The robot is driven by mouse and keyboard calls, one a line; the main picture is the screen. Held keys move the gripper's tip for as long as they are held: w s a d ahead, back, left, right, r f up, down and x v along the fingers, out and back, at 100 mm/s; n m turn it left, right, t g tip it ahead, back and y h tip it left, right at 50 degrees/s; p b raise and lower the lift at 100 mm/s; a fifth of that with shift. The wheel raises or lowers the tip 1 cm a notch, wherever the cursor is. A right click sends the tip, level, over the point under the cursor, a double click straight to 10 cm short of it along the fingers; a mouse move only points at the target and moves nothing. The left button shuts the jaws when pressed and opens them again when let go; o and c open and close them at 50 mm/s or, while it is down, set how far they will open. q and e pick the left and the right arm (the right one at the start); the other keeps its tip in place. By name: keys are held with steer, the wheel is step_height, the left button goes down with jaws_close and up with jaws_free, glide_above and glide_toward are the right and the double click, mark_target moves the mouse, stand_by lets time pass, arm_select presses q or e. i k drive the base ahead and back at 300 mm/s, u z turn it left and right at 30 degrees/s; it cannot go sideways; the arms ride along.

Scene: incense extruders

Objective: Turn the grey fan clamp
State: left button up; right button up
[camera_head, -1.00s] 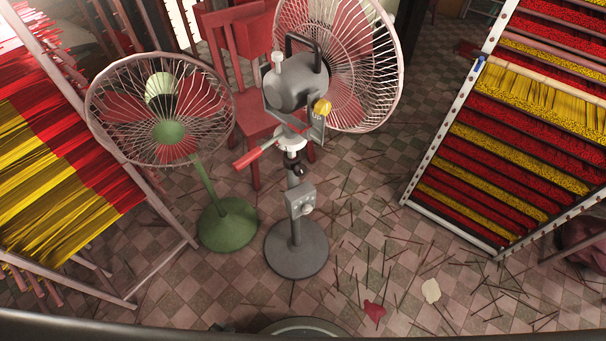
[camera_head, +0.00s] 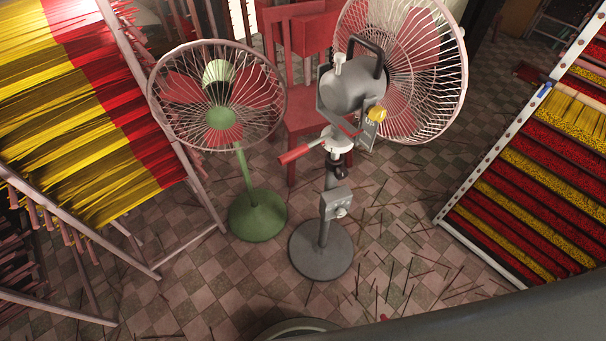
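The grey fan (camera_head: 352,88) stands upright on a round grey base (camera_head: 320,250), its wire cage facing away to the upper right. A white collar clamp (camera_head: 338,140) sits on its pole below the motor, with a red-handled lever (camera_head: 295,154) sticking out to the left. A grey control box (camera_head: 335,203) is on the pole below. Neither of my grippers shows in this view.
A green fan (camera_head: 258,212) stands close to the left of the grey fan. A red chair (camera_head: 290,75) is behind them. Racks of incense sticks stand left (camera_head: 90,110) and right (camera_head: 530,190). Loose sticks lie on the tiled floor (camera_head: 400,240).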

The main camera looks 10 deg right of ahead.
mark_target(341, 172)
steer(key=u, duration=0.25)
steer(key=k, duration=1.35)
steer(key=z, duration=1.6)
steer(key=i, duration=0.5)
